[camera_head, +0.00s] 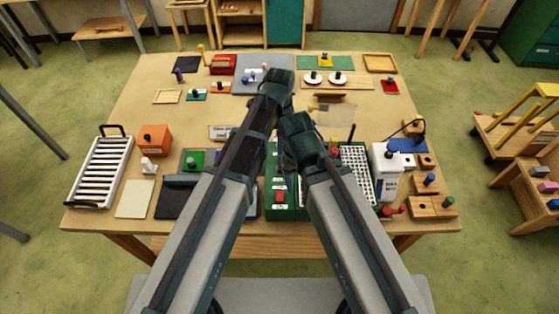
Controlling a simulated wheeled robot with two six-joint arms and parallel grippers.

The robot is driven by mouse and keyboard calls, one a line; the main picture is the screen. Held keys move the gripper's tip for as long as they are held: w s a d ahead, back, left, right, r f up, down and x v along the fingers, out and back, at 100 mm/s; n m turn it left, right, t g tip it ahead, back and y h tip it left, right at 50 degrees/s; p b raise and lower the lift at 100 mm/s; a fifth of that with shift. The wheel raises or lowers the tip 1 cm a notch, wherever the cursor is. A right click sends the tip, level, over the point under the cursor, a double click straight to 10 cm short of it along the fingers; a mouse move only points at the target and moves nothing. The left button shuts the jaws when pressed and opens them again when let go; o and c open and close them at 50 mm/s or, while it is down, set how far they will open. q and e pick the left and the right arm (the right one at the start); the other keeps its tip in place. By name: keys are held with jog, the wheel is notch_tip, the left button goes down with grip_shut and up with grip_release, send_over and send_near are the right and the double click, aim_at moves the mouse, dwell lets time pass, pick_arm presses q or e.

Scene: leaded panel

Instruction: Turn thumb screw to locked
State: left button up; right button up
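I cannot pick out the thumb screw for certain; several small knobbed fixtures stand on the table. At the right edge are wooden blocks with a blue knob (430,180), a green knob (449,201) and a red handle (393,211). My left arm reaches up to the middle back of the table and ends in a dark wrist part near the grey mat. My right arm ends lower, beside a pale see-through panel (338,116). The fingers of both grippers are hidden behind my own arms, so I cannot see whether they hold anything.
The wooden table (140,95) is crowded. A white rack (101,170) and an orange box (155,139) stand at left. A green case (283,209) lies between my forearms, with a white grid (357,170) and a white box (384,165) to its right. Bare wood shows at the left back.

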aim_at(280, 164)
pick_arm(q)
notch_tip(280, 164, down, 14)
jog(key=b, duration=1.3)
jog(key=shift+r, duration=0.15)
pick_arm(e)
notch_tip(280, 164, down, 14)
jog(key=shift+r, duration=0.2)
pick_arm(q)
jog(key=c, duration=1.3)
